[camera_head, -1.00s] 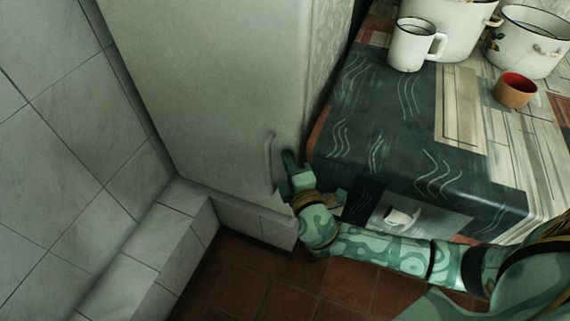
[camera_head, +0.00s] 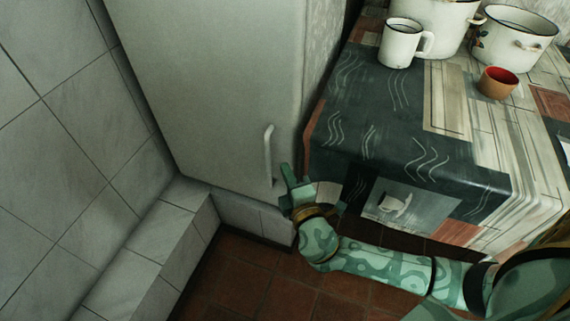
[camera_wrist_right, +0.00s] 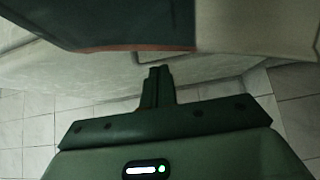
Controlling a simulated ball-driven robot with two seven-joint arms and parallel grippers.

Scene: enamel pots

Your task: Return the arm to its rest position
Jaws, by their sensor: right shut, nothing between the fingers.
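My right gripper (camera_head: 287,172) is beside the lower end of the handle (camera_head: 268,153) on the pale cabinet door (camera_head: 215,90). Its patterned green arm comes in from the lower right of the head view. In the right wrist view the right gripper's fingers (camera_wrist_right: 158,72) are together with nothing between them. The handle looks apart from the fingers, just to their left in the head view. The door looks shut. My left gripper does not show.
A table with a patterned cloth (camera_head: 400,140) stands close on the right of the gripper. On it are a white mug (camera_head: 400,45), enamel pots (camera_head: 513,40) and a small orange cup (camera_head: 497,82). A tiled wall (camera_head: 65,150) and ledge (camera_head: 150,240) bound the left. Tiled floor (camera_head: 235,275) lies below.

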